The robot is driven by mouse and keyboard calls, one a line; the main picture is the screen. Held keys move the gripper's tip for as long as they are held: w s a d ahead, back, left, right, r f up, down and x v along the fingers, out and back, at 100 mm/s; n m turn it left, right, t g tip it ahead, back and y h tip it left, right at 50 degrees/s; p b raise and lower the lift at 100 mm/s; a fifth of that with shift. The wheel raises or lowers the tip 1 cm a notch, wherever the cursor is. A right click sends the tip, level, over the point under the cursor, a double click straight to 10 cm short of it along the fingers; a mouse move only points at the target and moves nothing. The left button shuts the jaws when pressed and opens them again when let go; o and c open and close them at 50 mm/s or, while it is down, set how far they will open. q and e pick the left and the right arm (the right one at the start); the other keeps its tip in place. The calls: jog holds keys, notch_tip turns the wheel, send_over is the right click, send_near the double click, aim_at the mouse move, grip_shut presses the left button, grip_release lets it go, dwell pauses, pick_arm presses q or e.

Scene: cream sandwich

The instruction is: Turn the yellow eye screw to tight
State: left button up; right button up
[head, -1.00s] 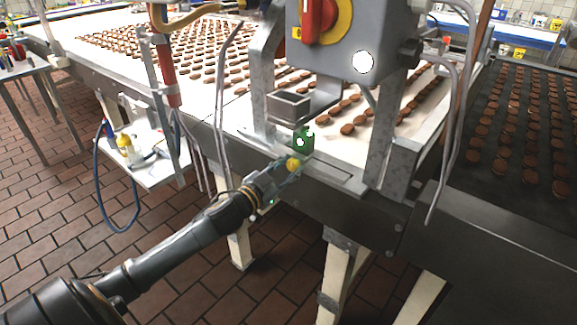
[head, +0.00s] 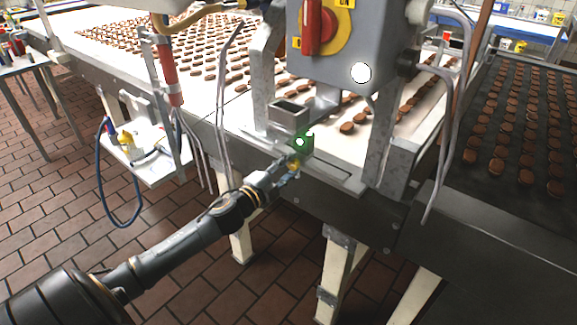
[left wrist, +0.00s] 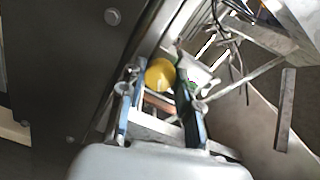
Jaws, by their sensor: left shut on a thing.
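The yellow eye screw (head: 294,159) sits at the front edge of the conveyor frame, below a small green part (head: 304,141). My left gripper (head: 290,168) reaches it from the lower left and is shut on it. Its fingers hide part of the screw in the head view. In the left wrist view the round yellow head (left wrist: 160,73) shows between the two blue-edged fingers (left wrist: 160,95). How tight the screw is cannot be told. My right gripper is not in view.
A grey control box (head: 350,45) with a red switch (head: 318,25) hangs above the screw. Metal posts (head: 385,145) and a square bracket (head: 288,113) stand close by. Conveyors carry rows of brown biscuits (head: 505,130). The tiled floor (head: 90,220) at left is open.

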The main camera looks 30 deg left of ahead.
pick_arm(q)
jog(key=m, duration=0.5)
jog(key=shift+m, duration=0.3)
dwell(0.4)
jog(key=o, duration=1.2)
jog(key=shift+c, duration=0.2)
jog(key=shift+s, duration=0.1)
jog(key=s, duration=1.1)
jog(key=shift+s+a, duration=0.4)
jog(key=shift+a, duration=0.05)
jog(key=shift+f, duration=0.1)
